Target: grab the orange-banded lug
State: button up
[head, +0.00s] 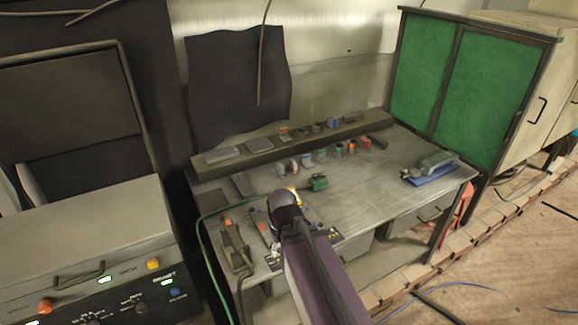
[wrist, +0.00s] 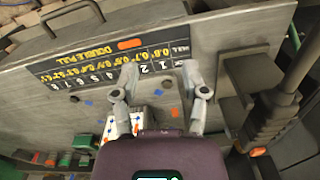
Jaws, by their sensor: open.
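My gripper (wrist: 162,72) is open in the wrist view, its two grey fingers spread over the bench top near a black number chart (wrist: 110,65). A grey patch with a dark round spot (wrist: 168,85) shows between the fingers; nothing is held. In the head view my purple arm covers most of this area. Small parts with orange show in the row at the back of the bench, such as an orange-topped part (head: 366,143) and another beside it (head: 352,148). An orange piece (wrist: 130,44) lies at the chart's edge in the wrist view. I cannot tell which one is the orange-banded lug.
The bench (head: 375,190) has free room right of centre. A green tool (head: 318,182) lies mid-bench; a grey tool on a blue base (head: 432,163) stands at right. A long tool with an orange mark (head: 236,248) is at the left front. A green cable (head: 203,245) hangs nearby.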

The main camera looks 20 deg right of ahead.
jog(key=shift+d, duration=0.25)
